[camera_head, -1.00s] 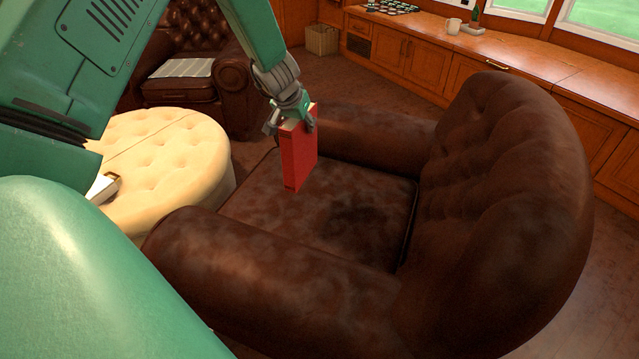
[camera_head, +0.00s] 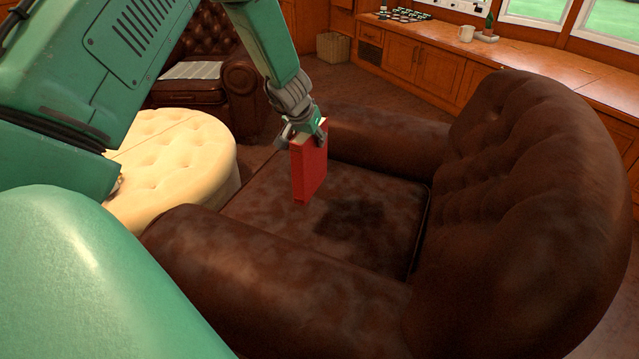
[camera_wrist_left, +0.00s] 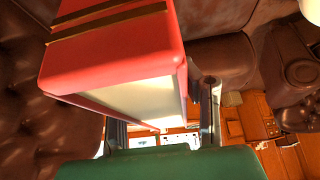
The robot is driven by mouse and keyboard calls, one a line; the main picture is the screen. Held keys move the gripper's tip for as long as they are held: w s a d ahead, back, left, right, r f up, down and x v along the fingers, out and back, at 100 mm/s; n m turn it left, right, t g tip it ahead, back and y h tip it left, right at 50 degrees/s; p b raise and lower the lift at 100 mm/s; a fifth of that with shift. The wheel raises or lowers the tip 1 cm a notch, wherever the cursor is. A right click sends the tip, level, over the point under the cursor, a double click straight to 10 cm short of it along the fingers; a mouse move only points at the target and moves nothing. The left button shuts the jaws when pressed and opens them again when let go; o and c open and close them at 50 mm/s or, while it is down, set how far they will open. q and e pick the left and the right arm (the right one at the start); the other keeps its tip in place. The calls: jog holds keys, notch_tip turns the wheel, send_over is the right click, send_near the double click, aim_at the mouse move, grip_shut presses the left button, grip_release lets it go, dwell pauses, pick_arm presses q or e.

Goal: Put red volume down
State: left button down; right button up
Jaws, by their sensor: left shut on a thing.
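The red volume (camera_head: 309,170) is upright in the head view, its top edge between the fingers of my left gripper (camera_head: 306,130). My left gripper is shut on it and points down. The book hangs over the seat (camera_head: 270,205) of the brown leather armchair (camera_head: 520,190); whether its lower edge touches the seat I cannot tell. In the left wrist view the red volume (camera_wrist_left: 110,50) fills the upper middle, showing a red cover, dark bands and pale pages. My right gripper is not in view.
The armchair's near arm (camera_head: 270,270), far arm (camera_head: 390,145) and tall back surround the seat. A cream tufted ottoman (camera_head: 175,165) stands at left. Another brown armchair (camera_head: 235,85) is behind it. A wooden cabinet (camera_head: 430,65) with a mug (camera_head: 466,33) runs along the back.

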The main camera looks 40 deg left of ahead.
aim_at(313, 169)
pick_arm(q)
notch_tip(313, 169, down, 7)
jog(key=b, duration=0.3)
jog(key=shift+w+r+b, duration=0.15)
jog(key=shift+r+b, duration=0.05)
jog(key=shift+b, duration=0.15)
notch_tip(313, 169, down, 4)
jog(key=shift+r+b, duration=0.15)
jog(key=shift+b, duration=1.05)
jog(key=shift+r, duration=0.15)
jog(key=c, duration=1.1)
grip_release()
